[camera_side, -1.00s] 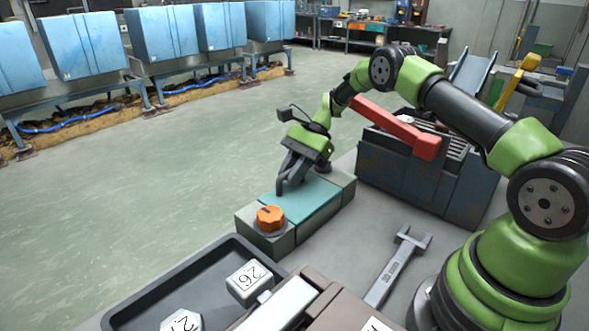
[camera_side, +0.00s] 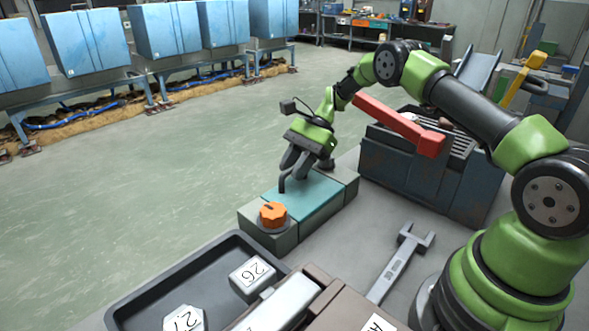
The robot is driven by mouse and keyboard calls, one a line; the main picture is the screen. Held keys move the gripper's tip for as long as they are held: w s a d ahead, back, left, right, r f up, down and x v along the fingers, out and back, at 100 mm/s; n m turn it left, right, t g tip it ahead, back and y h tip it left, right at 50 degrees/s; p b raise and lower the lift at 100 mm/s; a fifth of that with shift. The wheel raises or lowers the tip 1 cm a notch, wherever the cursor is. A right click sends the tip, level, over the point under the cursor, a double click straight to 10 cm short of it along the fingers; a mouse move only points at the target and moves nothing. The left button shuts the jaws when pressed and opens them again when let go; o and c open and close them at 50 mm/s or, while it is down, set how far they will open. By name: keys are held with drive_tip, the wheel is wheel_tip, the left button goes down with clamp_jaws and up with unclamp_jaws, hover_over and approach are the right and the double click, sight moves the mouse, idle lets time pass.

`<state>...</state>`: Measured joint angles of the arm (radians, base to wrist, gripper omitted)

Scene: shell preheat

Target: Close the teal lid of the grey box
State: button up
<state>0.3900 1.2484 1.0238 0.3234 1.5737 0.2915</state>
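The grey box (camera_side: 268,236) stands on the grey work surface in the middle of the view. Its teal lid (camera_side: 312,199) lies flat across the top, level with the grey parts at both ends, and looks shut. An orange knob (camera_side: 273,213) sits on the box's near left end. My gripper (camera_side: 287,180) is over the far left part of the lid, with its fingers pointing down. The fingertips are at or just above the lid; I cannot tell whether they touch it. The fingers partly overlap, so their opening is unclear. I see nothing held.
A black tray (camera_side: 142,301) with white numbered pieces is at the front left. A grey wrench (camera_side: 393,268) lies to the right of the box. A dark blue bin with a raised red lever (camera_side: 400,125) stands behind it. Open floor lies left of the box.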

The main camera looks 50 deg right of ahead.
sight(297, 196)
wheel_tip(297, 196, up, 9)
drive_tip(key=shift+r, duration=0.1)
idle(0.4)
drive_tip(key=s+a+r+n+t+h, duration=0.1)
drive_tip(key=s+a+r+n+h, duration=0.15)
drive_tip(key=s+r, duration=0.35)
drive_tip(key=s+a+r+n+t+h, duration=0.1)
drive_tip(key=s+a+r+n+h, duration=0.2)
drive_tip(key=r, duration=0.4)
drive_tip(key=s+a+n+t+h, duration=0.1)
drive_tip(key=s+n+t, duration=0.3)
drive_tip(key=s, duration=1.2)
drive_tip(key=shift+r+n+t+h, duration=0.25)
drive_tip(key=shift+n+t+h, duration=0.2)
drive_tip(key=shift+n, duration=1.6)
drive_tip(key=shift+s, duration=0.1)
